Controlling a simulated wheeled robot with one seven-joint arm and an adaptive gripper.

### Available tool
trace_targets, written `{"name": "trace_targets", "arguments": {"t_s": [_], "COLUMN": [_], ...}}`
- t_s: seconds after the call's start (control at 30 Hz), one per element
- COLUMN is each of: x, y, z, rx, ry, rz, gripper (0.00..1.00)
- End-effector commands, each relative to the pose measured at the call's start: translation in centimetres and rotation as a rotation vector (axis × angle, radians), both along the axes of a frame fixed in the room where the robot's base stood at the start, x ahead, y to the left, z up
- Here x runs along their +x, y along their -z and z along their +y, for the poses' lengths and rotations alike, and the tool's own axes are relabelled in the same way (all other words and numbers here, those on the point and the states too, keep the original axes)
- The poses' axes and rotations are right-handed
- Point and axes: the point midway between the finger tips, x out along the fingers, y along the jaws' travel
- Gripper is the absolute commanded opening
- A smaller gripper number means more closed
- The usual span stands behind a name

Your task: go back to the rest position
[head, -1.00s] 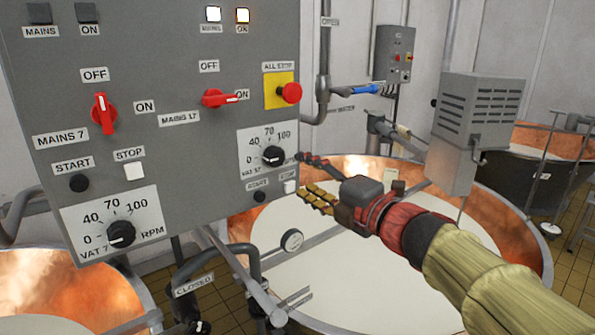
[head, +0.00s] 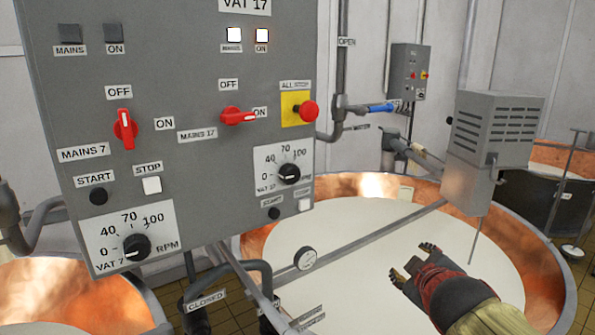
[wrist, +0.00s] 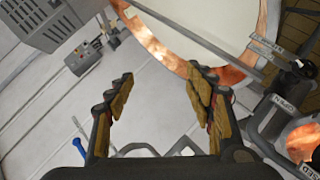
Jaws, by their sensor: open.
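My gripper (head: 412,266) is at the lower right of the head view, over the white-filled copper vat (head: 345,243). It is apart from the grey control panel (head: 200,60) on the left. In the wrist view my gripper (wrist: 160,95) shows two separated, padded fingers with nothing between them. The panel carries the red mains 7 switch (head: 125,129), turned upright, and the red mains 17 switch (head: 238,117), turned sideways toward ON. Two lamps at its top are lit white.
A grey vented motor box (head: 492,135) stands above the vat, right of the panel. A pipe with a blue-handled valve (head: 382,107) runs along the wall near a small grey box (head: 409,72). A second copper vat (head: 60,290) is at the lower left.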

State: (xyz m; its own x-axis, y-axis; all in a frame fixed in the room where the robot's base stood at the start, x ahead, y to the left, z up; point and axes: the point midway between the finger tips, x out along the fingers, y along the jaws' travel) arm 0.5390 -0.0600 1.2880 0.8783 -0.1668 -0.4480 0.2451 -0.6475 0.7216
Motion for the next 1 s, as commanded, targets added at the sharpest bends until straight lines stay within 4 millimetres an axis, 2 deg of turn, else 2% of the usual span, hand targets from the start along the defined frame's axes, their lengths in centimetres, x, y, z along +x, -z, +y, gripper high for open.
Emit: {"name": "trace_targets", "arguments": {"t_s": [0.03,0.1,0.2,0.3,0.4,0.47,0.5,0.63,1.0], "x": [-2.5,-6.4,-12.1,-17.5,-21.7,-23.5,-24.2,-24.5,-24.4], "y": [2.1,5.0,8.9,11.6,13.2,13.6,13.5,12.1,12.1], "z": [-0.8,-1.3,-0.6,1.3,3.6,4.9,5.7,5.9,6.0], "rx": [0.089,0.216,0.386,0.530,0.640,0.691,0.723,0.731,0.728], "ry": [0.092,0.217,0.366,0.473,0.527,0.533,0.523,0.495,0.491], "rz": [0.066,0.163,0.300,0.421,0.513,0.544,0.541,0.499,0.498], "gripper": [0.54,0.54,0.54,0.54,0.54,0.54,0.54,0.54,0.54]}}
